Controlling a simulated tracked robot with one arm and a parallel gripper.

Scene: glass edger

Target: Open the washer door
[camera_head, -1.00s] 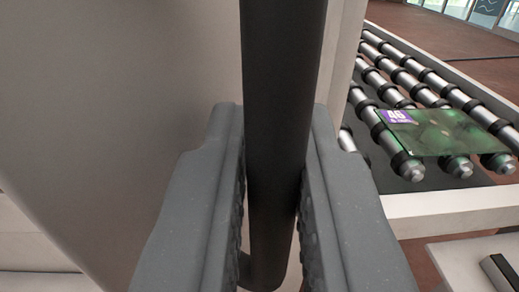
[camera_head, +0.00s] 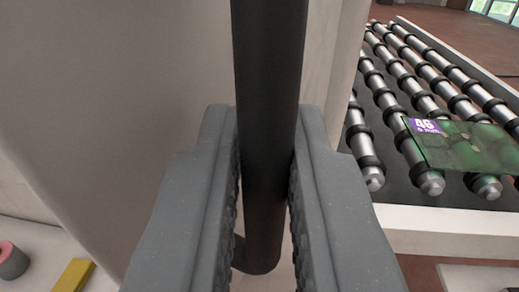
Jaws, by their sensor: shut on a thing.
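A dark, upright bar handle (camera_head: 266,60) runs down the middle of the view and bends toward a pale panel at its lower end. It is fixed to the large pale washer door (camera_head: 150,70), which fills the left and centre behind it. My gripper (camera_head: 264,130) is shut on the handle, with one grey, ridged jaw on each side of it. The jaws hide part of the door and the handle's sides.
A roller conveyor (camera_head: 410,215) with black-ringed metal rollers is at the right. A green glass sheet (camera_head: 465,147) with a purple label lies on it. A pink-topped grey cylinder (camera_head: 12,262) and a yellow block (camera_head: 74,276) are at the lower left.

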